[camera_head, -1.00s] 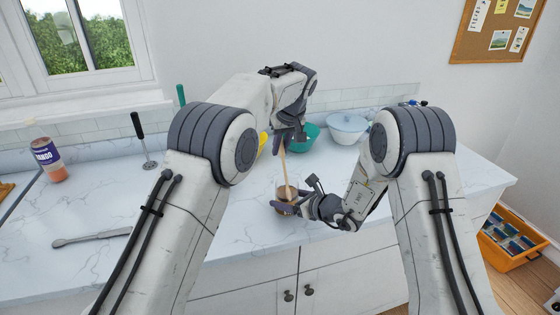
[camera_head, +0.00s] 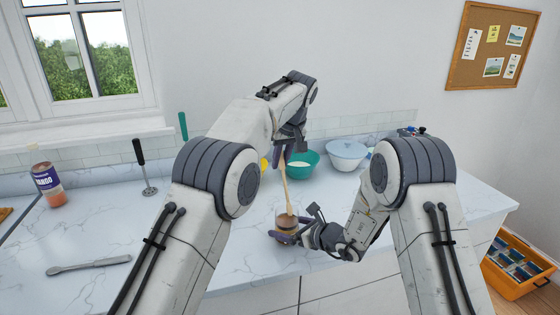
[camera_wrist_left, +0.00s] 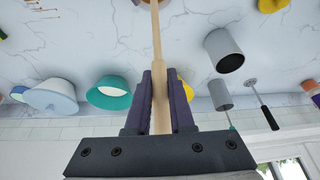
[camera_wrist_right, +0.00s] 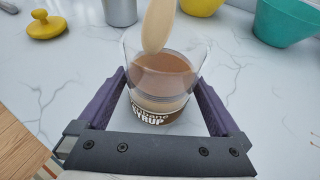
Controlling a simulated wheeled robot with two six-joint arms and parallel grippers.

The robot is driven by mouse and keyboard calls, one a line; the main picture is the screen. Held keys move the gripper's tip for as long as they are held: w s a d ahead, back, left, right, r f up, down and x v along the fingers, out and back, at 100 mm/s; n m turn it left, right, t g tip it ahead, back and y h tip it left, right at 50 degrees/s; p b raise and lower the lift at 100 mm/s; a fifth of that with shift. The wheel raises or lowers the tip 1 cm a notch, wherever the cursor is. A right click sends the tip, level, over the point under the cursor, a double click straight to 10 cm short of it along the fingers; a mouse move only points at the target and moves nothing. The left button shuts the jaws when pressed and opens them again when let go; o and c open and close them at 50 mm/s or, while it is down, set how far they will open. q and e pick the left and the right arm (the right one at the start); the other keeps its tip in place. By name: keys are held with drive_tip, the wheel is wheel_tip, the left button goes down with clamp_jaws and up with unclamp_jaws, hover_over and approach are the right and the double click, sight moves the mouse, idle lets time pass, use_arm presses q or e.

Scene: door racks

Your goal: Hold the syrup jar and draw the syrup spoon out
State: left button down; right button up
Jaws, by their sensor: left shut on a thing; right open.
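The clear syrup jar (camera_head: 286,222), with brown syrup and a dark label, stands upright near the counter's front edge. It also shows in the right wrist view (camera_wrist_right: 162,85). The wooden syrup spoon (camera_head: 286,185) is near upright, its lower end at the jar's mouth. In the right wrist view the spoon's bowl (camera_wrist_right: 158,25) overlaps the jar's upper part. My left gripper (camera_head: 287,148) is above the jar, shut on the spoon's handle (camera_wrist_left: 158,50). My right gripper (camera_head: 287,238) is open, with its fingers on either side of the jar.
Behind are a teal bowl (camera_head: 301,165) and a pale blue bowl (camera_head: 346,156). A grey cup (camera_wrist_left: 223,50) and a yellow lid (camera_wrist_right: 47,25) lie near. A metal utensil (camera_head: 90,265) and labelled jar (camera_head: 48,184) are at left.

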drive_tip(key=v, duration=1.1)
drive_tip(key=shift+s+d, duration=0.3)
drive_tip(key=shift+d, duration=0.05)
drive_tip(key=shift+r, duration=0.1)
